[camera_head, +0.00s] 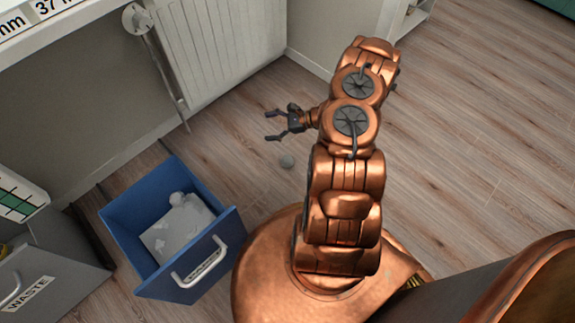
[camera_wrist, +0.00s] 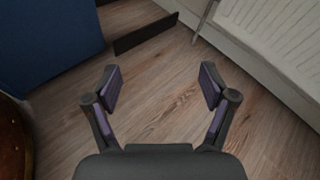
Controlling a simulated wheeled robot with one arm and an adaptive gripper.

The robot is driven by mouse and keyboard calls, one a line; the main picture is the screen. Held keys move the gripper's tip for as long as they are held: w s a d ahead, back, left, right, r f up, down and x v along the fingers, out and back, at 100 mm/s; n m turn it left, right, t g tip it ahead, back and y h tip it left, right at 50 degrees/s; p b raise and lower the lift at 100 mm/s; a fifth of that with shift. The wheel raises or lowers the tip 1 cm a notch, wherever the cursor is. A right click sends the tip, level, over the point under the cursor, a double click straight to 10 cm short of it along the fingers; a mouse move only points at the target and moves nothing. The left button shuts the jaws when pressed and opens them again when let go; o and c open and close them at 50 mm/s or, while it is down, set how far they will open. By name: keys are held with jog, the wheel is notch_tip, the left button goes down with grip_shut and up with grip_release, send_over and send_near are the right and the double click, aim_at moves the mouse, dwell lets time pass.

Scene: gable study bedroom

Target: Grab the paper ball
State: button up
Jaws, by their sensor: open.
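The ball does not show in the wrist view.
The blue bin (camera_head: 228,226) stands left of my base and also shows in the wrist view (camera_wrist: 50,40). A grey waste bin (camera_head: 62,280) is at the lower left. A white radiator (camera_head: 220,45) is on the wall behind. Floor at the right is clear.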

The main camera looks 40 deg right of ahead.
jog(key=s+d+f+m+t+h+b, duration=0.1)
jog(key=s+d+f+m+b, duration=0.15)
jog(key=f, duration=0.45)
jog(key=s+d+f+m+t+h+b, duration=0.1)
jog(key=s+d+f+m+h, duration=0.15)
jog(key=f, duration=0.45)
jog(key=m+h+b, duration=0.1)
jog(key=m+b, duration=0.1)
jog(key=b, duration=0.1)
send_near(292, 162)
jog(key=shift+t, duration=0.4)
jog(key=x, duration=0.4)
jog(key=shift+w+a, duration=0.2)
jog(key=shift+a, duration=0.25)
jog(key=shift+f, duration=0.25)
jog(key=b+x, duration=0.3)
jog(key=x, duration=0.3)
jog(key=shift+w+f, duration=0.15)
jog(key=shift+f, duration=0.2)
jog(key=shift+w+a+f+b, duration=0.15)
jog(key=shift+w+b, duration=0.15)
jog(key=shift+w, duration=0.15)
jog(key=c, duration=0.9)
